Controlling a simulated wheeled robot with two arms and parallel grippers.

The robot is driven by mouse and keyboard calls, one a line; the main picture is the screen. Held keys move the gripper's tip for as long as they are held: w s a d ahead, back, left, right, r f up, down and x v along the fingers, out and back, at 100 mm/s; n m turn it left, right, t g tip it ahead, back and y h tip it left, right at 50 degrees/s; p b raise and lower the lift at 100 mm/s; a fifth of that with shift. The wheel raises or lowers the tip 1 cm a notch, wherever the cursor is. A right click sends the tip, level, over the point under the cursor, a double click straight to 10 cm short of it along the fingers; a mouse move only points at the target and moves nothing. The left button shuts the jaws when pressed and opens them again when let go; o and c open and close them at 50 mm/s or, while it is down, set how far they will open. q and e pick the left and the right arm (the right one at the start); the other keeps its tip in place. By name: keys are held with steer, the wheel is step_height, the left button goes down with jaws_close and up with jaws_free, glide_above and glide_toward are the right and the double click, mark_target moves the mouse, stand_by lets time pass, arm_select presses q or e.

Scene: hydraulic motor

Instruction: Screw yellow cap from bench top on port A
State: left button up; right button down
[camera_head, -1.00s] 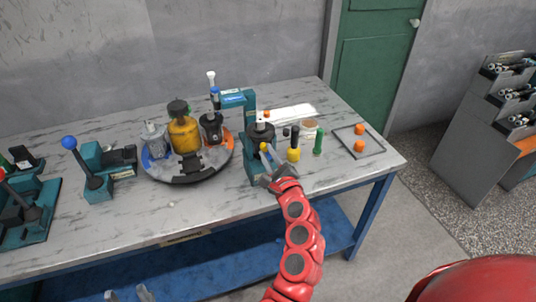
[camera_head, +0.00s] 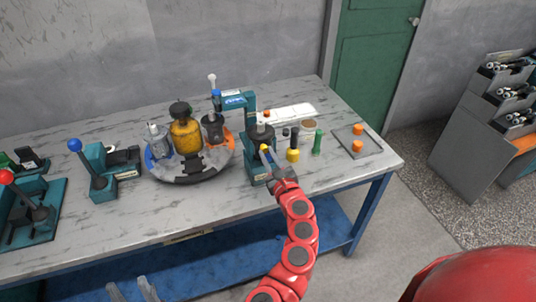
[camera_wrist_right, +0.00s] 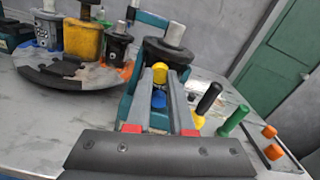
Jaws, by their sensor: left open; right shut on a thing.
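My right gripper (camera_head: 268,158) is at the front of the dark motor (camera_head: 261,132) in the teal fixture (camera_head: 259,172). In the right wrist view, the right gripper (camera_wrist_right: 161,82) is shut on the small yellow cap (camera_wrist_right: 159,72), which sits between its fingertips against the motor's front. The cap shows as a small yellow spot in the head view (camera_head: 264,148). A blue part (camera_wrist_right: 158,98) shows just below it between the fingers. I cannot tell whether the cap is seated on a port. My left gripper (camera_head: 133,291) is open and empty at the bottom edge, before the bench.
A black-and-yellow handle (camera_head: 293,147) and a green handle (camera_head: 317,142) stand right of the fixture. Orange caps (camera_head: 357,146) lie on a dark tray. A round turntable (camera_head: 188,174) with motor parts stands left. The bench front (camera_head: 150,218) is clear.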

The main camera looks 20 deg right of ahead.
steer(key=shift+r+m+p, duration=0.2)
steer(key=shift+m+p, duration=0.5)
steer(key=shift+p, duration=0.1)
steer(key=shift+f+m+p, duration=0.15)
steer(key=shift+m+p, duration=1.15)
steer(key=shift+m, duration=0.3)
steer(key=c, duration=0.9)
jaws_free()
